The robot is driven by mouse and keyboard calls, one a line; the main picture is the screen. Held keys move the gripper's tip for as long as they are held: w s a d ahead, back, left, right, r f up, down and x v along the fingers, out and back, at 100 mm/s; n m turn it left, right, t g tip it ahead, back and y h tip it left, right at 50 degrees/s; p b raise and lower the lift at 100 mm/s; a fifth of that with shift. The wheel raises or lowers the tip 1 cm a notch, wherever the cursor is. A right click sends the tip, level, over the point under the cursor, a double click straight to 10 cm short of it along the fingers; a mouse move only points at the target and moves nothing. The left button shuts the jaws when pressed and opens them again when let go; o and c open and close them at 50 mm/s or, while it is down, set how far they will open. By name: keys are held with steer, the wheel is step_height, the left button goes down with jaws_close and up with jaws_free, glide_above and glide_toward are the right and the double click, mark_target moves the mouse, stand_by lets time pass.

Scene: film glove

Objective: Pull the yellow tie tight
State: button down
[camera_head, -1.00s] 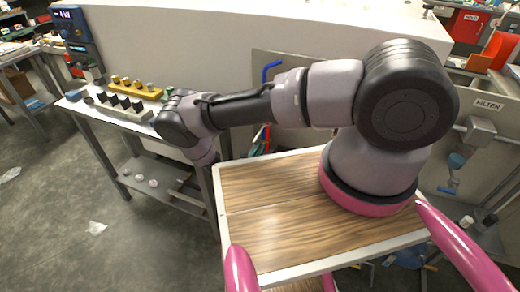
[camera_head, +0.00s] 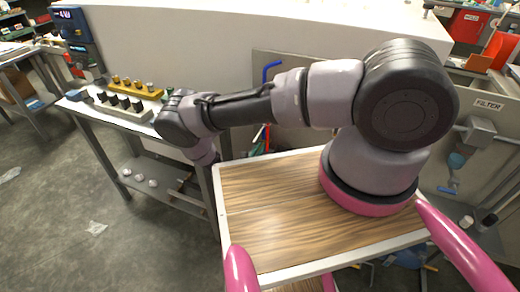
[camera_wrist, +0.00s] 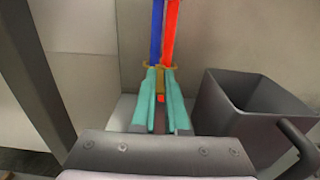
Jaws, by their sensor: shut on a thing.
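In the wrist view a blue strip (camera_wrist: 156,30) and a red strip (camera_wrist: 171,35) run upright side by side. The yellow tie (camera_wrist: 174,67) sits across them as a thin dull-yellow band, with a short part (camera_wrist: 160,83) reaching down between my fingers. My gripper (camera_wrist: 161,80) has two teal fingers, just below the band and shut on the tie's lower part. How snugly the band sits around the strips is too small to tell. In the head view my own arm hides my gripper and the tie.
A grey open bin (camera_wrist: 250,95) stands close on the right in the wrist view, with a dark post (camera_wrist: 40,70) at left. In the head view a bench (camera_head: 140,122) holds a yellow rack (camera_head: 136,89) and a grey rack (camera_head: 125,107).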

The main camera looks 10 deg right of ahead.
steer(key=shift+v, duration=2.7)
steer(key=c, duration=0.9)
jaws_free()
